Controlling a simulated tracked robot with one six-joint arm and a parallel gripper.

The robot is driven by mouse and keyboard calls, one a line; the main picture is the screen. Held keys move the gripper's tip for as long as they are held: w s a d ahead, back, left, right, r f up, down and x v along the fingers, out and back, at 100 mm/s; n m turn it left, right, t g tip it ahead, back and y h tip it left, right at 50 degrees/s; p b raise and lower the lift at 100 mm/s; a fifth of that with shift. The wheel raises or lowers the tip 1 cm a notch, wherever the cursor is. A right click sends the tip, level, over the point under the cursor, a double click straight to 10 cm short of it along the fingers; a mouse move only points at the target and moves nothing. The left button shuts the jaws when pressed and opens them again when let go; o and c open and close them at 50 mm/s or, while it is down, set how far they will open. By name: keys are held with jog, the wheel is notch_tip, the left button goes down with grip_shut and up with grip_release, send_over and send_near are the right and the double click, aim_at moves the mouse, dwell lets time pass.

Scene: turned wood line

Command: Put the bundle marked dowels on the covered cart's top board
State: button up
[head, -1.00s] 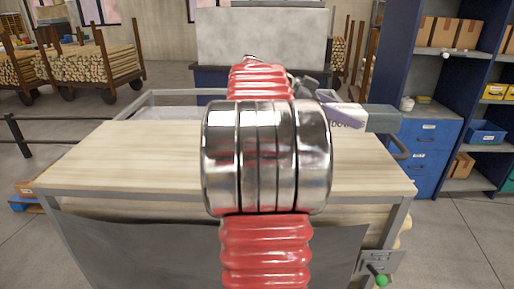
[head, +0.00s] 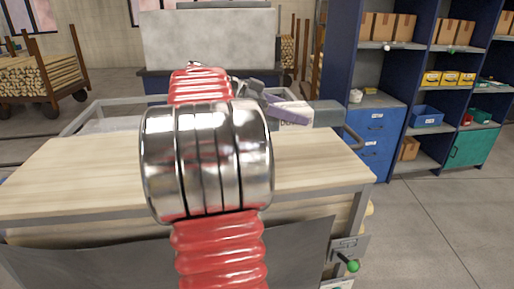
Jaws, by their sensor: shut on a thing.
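The covered cart (head: 345,195) stands close in front of me, with a pale wood top board (head: 315,160) and a dark sheet (head: 290,250) over its front. My red and chrome arm crosses above the board and hides its middle. My gripper (head: 262,92), grey and partly hidden behind my arm, is at the board's far side. It is shut on a purple and white bundle (head: 290,110) whose partly visible lettering seems to begin "DO". The bundle appears beyond or over the board's far edge; I cannot tell its height or whether it touches anything.
A grey box-like thing (head: 326,113) is just right of the bundle. Blue shelving (head: 340,60) with boxes and a blue drawer cabinet (head: 375,140) stand behind right. A log rack (head: 40,75) is at the left. The floor (head: 440,220) at the right is clear.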

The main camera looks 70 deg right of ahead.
jog(key=shift+f, duration=2.65)
jog(key=shift+f, duration=0.1)
jog(key=shift+f, duration=1.8)
jog(key=o, duration=1.5)
jog(key=shift+f, duration=0.1)
jog(key=v, duration=1.2)
